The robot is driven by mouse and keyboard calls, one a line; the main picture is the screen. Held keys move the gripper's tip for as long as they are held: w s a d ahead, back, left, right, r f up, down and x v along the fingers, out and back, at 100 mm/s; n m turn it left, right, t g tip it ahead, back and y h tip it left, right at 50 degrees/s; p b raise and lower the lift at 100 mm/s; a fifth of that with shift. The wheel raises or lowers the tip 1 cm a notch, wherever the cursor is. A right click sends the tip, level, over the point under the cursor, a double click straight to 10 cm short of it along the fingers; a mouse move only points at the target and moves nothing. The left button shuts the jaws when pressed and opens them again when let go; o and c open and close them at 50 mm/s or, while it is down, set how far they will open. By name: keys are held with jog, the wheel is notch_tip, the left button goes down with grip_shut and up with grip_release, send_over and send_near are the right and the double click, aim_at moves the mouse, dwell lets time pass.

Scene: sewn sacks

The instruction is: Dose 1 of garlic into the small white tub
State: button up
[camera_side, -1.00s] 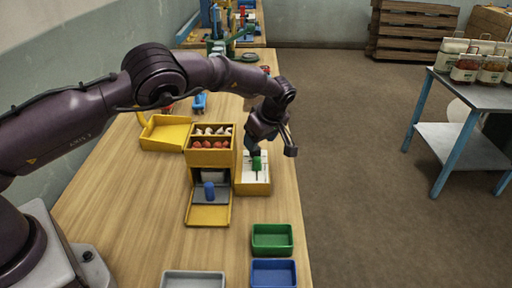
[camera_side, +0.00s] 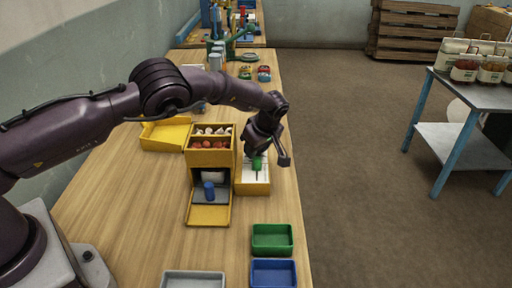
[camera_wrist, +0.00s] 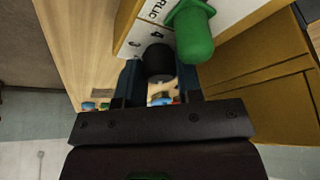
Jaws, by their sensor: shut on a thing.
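The yellow dispenser (camera_side: 210,158) stands on the bench, with garlic bulbs (camera_side: 208,131) and red produce in its top bins. On the right is a white panel (camera_side: 253,184) with a green handle (camera_side: 257,163). In the wrist view the panel shows part of a label ending "LIC" and numbers, beside the green handle (camera_wrist: 194,32). My gripper (camera_wrist: 159,82) is shut on a black knob (camera_wrist: 158,62). In the side view my gripper (camera_side: 256,152) is at the panel's far end.
A green tray (camera_side: 272,251), a blue tray (camera_side: 274,284) and a pale grey tray (camera_side: 193,280) lie at the near end. A yellow open tray (camera_side: 165,147) stands left of the dispenser. The bench (camera_side: 120,220) is clear at front left. Toy cars (camera_side: 264,74) lie farther back.

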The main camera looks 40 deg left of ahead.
jog(key=m, duration=0.2)
jog(key=m+t, duration=0.1)
jog(key=m, duration=0.1)
jog(key=shift+s+m+t+h, duration=0.1)
jog(key=shift+m+t+h, duration=0.2)
jog(key=o, duration=0.9)
jog(key=v, duration=1.3)
